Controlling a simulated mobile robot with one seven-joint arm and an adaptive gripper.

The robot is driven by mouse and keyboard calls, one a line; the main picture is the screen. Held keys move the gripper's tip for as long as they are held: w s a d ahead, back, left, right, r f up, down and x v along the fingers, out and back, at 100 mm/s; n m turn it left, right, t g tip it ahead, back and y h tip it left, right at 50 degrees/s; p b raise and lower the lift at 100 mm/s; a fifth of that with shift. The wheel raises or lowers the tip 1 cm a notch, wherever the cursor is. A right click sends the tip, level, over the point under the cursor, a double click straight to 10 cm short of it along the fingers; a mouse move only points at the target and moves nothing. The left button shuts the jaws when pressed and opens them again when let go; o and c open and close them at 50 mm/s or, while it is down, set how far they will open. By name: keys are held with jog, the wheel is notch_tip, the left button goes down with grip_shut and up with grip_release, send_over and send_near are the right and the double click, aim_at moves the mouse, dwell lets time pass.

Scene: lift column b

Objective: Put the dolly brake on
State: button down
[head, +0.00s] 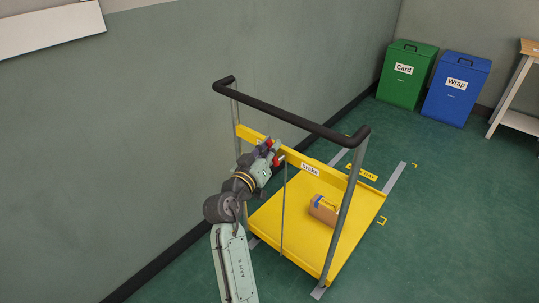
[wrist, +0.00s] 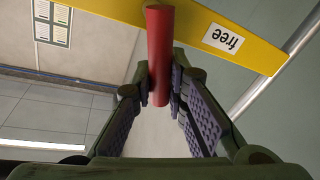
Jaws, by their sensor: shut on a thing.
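The dolly has a yellow deck (head: 285,222), upright grey posts and a black push bar (head: 290,118). A yellow crossbar (head: 335,178) runs between the posts, with a "brake" label (head: 310,169) on its right part. A "free" label (wrist: 222,39) shows on the bar in the wrist view, upside down. A red lever handle (wrist: 159,45) stands out from the crossbar. My gripper (head: 273,150) is at the crossbar, left of the "brake" label, and shut on the red handle, which sits between both fingers (wrist: 162,82). The gripper hides part of the crossbar in the head view.
A brown carton (head: 323,212) with blue on it lies on the deck. A thin rod (head: 283,210) drops from the crossbar. The wall (head: 120,130) is close on the left. Green (head: 407,73) and blue (head: 456,88) bins stand at the back right. Floor right of the dolly is clear.

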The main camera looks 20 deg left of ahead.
aim_at(282, 155)
jog(key=m+b, duration=0.2)
jog(key=b, duration=0.2)
jog(key=d+m+b, duration=0.1)
jog(key=m+b, duration=0.1)
jog(key=b, duration=0.1)
jog(key=d+m+t+b, duration=0.1)
jog(key=b, duration=0.3)
jog(key=shift+s+d+f+m+h+b, duration=0.15)
jog(key=shift+s+f+m+h+b, duration=0.15)
jog(key=shift+s+f+m+h, duration=0.1)
jog(key=m+b, duration=0.1)
jog(key=b, duration=0.1)
jog(key=d+m+b, duration=0.1)
jog(key=b, duration=0.1)
jog(key=m+h+b, duration=0.1)
jog(key=m+b, duration=0.1)
jog(key=shift+s+d+b, duration=0.2)
jog(key=shift+s+b, duration=0.05)
jog(key=shift+b, duration=0.1)
jog(key=shift+s+d+r+m+h+b, duration=0.1)
jog(key=shift+m+h+b, duration=0.05)
jog(key=shift+m+b, duration=0.35)
jog(key=shift+d+r+m+h+b, duration=0.15)
jog(key=shift+m+b, duration=0.25)
jog(key=shift+b, duration=0.2)
jog(key=c, duration=1.6)
grip_release()
jog(key=shift+o, duration=0.2)
